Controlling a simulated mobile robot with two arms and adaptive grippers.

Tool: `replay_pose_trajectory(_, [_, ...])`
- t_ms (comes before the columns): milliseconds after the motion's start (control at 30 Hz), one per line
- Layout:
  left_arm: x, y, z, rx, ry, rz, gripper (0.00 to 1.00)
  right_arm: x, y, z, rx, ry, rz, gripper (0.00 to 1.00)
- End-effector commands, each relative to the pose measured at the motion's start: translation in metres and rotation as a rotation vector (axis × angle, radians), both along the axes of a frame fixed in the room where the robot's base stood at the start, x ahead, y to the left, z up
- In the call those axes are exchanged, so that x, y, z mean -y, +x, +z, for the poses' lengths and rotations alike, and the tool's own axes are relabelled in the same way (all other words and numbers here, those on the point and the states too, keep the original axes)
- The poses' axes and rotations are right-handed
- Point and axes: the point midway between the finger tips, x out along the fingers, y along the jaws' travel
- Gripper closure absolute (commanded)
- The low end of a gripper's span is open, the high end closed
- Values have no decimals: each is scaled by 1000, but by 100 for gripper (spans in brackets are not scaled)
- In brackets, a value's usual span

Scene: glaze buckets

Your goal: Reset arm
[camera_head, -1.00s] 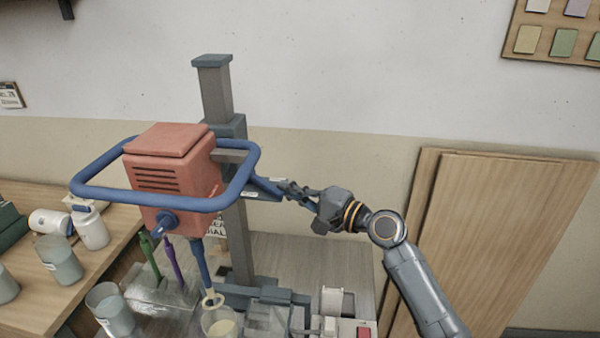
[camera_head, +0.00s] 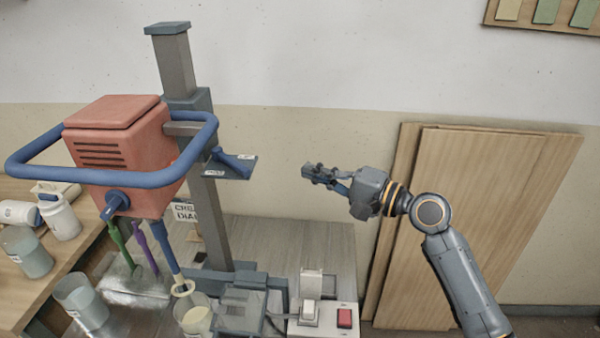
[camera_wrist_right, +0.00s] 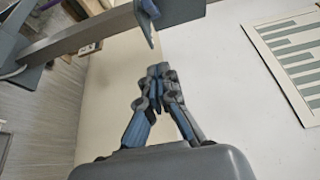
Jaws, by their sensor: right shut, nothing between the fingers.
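My right gripper (camera_head: 312,174) is shut and empty, held in the air to the right of the mixer stand. In the right wrist view its fingers (camera_wrist_right: 158,75) meet at the tips with nothing between them. The mixer stand has a grey column (camera_head: 205,225), a red motor head (camera_head: 115,155) with a blue ring handle (camera_head: 30,165), and a blue lever (camera_head: 233,163) on a bracket. A clear gap lies between my gripper and the lever. The lever's blue end also shows above the fingertips in the right wrist view (camera_wrist_right: 148,22). My left gripper is out of view.
A cup of pale glaze (camera_head: 196,318) stands under the mixer shaft. A switch box with a red button (camera_head: 344,318) is at the stand's base. Several jars stand on the wooden table (camera_head: 20,290) at left. Wooden boards (camera_head: 490,220) lean on the wall behind my right arm.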

Motion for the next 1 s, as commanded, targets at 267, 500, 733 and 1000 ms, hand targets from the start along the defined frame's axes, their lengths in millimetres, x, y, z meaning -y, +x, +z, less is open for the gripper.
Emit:
replay_pose_trajectory(267, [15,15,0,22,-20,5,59,2,-2,1,0,1,1,100])
replay_pose_trajectory(500, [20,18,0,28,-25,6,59,-1,-14,-26,18,-73,1,100])
replay_pose_trajectory(733, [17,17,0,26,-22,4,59,9,-89,-156,116,-521,13,100])
replay_pose_trajectory(1000, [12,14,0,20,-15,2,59,77,-204,-270,119,-1111,103,100])
